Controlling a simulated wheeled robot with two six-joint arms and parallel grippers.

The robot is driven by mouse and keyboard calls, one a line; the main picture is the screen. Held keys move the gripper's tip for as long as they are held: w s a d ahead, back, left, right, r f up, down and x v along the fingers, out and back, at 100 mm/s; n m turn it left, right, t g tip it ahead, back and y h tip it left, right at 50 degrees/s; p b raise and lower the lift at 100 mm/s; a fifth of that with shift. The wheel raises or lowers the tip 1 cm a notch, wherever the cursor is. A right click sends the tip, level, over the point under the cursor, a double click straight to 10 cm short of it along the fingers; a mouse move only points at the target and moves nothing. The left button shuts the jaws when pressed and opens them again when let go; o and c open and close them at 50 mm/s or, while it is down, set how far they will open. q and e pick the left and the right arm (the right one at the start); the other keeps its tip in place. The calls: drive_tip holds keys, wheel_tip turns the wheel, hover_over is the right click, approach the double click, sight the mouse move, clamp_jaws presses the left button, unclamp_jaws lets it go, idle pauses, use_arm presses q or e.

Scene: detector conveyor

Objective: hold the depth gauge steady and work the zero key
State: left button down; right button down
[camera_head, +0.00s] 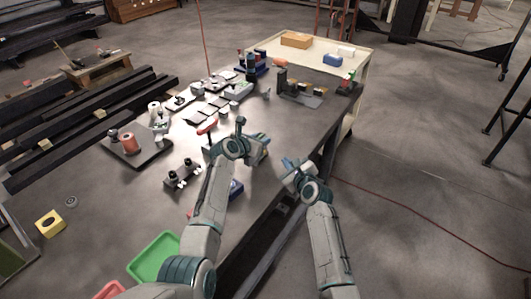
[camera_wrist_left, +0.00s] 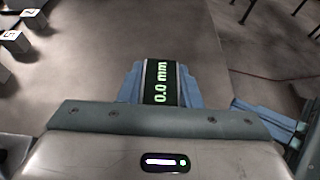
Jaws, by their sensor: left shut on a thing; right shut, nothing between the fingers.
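The depth gauge (camera_wrist_left: 160,84) shows in the left wrist view as a dark display reading "0.0 mm" in green, turned sideways. It sits between the blue fingers of my left gripper (camera_wrist_left: 158,82), which is shut on it. In the head view my left gripper (camera_head: 262,147) is over the right part of the dark table, and the gauge is mostly hidden there. My right gripper (camera_head: 289,163) is shut and empty, to the right and a little lower. Its blue fingers also show at the right of the left wrist view (camera_wrist_left: 266,112), apart from the gauge. I cannot make out the zero key.
The dark table (camera_head: 120,205) carries a row of cards, a fixture with small silver parts (camera_head: 184,174) and a tray with a reddish cylinder (camera_head: 128,142). A green bin (camera_head: 155,257) stands at the front. A cream cart (camera_head: 361,60) stands behind the table.

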use_arm(q)
drive_tip(key=c, duration=1)
unclamp_jaws()
drive_tip(key=shift+o, duration=0.2)
